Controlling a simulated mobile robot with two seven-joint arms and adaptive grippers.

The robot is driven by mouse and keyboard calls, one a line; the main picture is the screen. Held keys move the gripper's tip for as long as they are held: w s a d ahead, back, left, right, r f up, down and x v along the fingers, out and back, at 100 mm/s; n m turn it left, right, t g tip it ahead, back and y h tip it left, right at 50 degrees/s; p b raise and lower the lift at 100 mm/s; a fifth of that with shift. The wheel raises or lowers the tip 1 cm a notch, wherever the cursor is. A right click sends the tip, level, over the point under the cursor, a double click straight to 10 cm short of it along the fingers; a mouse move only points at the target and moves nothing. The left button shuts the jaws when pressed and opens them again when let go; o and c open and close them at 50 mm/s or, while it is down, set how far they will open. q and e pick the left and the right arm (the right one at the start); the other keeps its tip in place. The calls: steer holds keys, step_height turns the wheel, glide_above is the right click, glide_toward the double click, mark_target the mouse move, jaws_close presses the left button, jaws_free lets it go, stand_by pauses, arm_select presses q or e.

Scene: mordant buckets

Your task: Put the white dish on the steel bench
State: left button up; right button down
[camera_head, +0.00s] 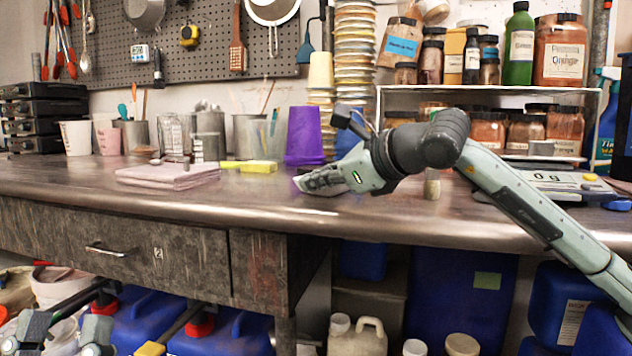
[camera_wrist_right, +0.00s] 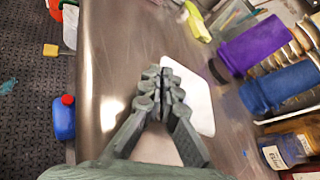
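The white dish (camera_head: 318,188) is at the steel bench (camera_head: 400,212), near its front edge, at the fingertips of my right gripper (camera_head: 322,179). In the right wrist view the white dish (camera_wrist_right: 197,100) is a pale, rounded square partly hidden behind the gripper's fingers (camera_wrist_right: 167,92). The fingers are close together on its near side and seem to grip its edge. The dish looks low over the bench; I cannot tell whether it touches. My left gripper (camera_head: 66,335) is low at the bottom left, below the bench, partly cut off, with its fingers apart and empty.
A purple cup (camera_head: 305,135) stands behind the dish, with stacked containers beyond. A folded pink cloth (camera_head: 168,174) and a yellow object (camera_head: 250,166) lie to the left. A scale (camera_head: 560,186) is at the right. Bare bench shows along the front.

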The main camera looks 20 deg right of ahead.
steer(key=c, duration=1.7)
jaws_free()
